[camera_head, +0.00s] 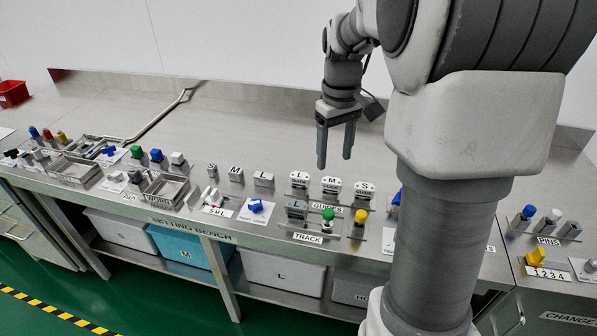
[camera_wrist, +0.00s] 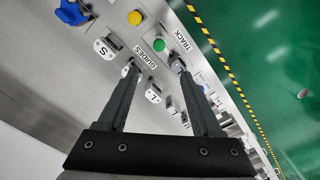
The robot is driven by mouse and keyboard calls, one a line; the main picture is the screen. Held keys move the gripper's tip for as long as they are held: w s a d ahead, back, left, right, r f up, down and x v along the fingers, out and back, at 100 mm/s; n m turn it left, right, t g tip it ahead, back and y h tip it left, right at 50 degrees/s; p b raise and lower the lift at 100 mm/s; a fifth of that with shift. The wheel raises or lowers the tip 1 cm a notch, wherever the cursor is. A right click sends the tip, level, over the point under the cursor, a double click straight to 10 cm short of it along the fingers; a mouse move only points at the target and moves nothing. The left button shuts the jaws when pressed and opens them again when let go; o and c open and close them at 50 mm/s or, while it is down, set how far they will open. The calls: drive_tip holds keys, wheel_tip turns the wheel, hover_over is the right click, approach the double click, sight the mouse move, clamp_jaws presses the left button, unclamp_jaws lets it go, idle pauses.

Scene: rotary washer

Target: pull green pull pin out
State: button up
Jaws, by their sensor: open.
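A green-topped pin (camera_head: 328,214) stands upright at the TRACK station on the bench, beside a yellow-topped one (camera_head: 359,217). In the wrist view the green top (camera_wrist: 159,45) shows beyond my fingertips, roughly between them and apart from both. Another green-topped piece (camera_head: 136,152) stands farther left near the PAD label; I cannot tell from a label which is the pull pin. My gripper (camera_head: 335,154) hangs fingers-down above the bench, behind the guides row, open and empty. It also shows in the wrist view (camera_wrist: 157,68).
White GUIDES blocks (camera_head: 332,186) stand just behind the track station. A blue knob (camera_head: 255,206) is to its left. Grey bins (camera_head: 282,272) sit on the lower shelf. The rear bench top (camera_head: 240,130) is clear.

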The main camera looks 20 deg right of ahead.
drive_tip(key=b, duration=0.2)
approach(329, 211)
wheel_tip(329, 211, down, 9)
drive_tip(key=shift+f, duration=0.1)
idle(0.3)
clamp_jaws()
idle(1.3)
